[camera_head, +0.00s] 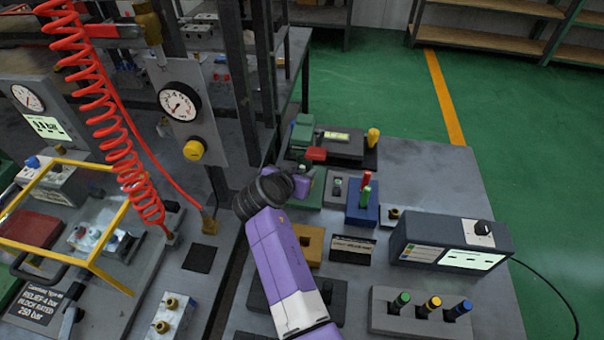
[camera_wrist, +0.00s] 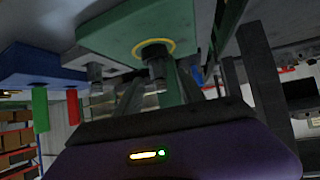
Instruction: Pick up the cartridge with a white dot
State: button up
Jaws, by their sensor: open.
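My gripper (camera_head: 306,180) is at the green block (camera_head: 308,198) in the middle of the bench, partly hidden behind my wrist. In the wrist view, which looks upside down, my gripper (camera_wrist: 160,88) is open. Its fingers point at the green block (camera_wrist: 120,30), close to a dark round part (camera_wrist: 154,52) inside a yellow ring. A greenish post shows between the fingers; I cannot tell whether it belongs to that part. I see no white dot in either view, so I cannot tell which cartridge bears it.
A grey block (camera_head: 379,319) holds three ringed cartridges in front. A display box (camera_head: 410,248) stands at right. The bench's far right is clear.

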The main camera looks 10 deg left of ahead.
jog(key=shift+w+f, duration=0.1)
jog(key=shift+w, duration=0.05)
grip_shut()
dwell(0.4)
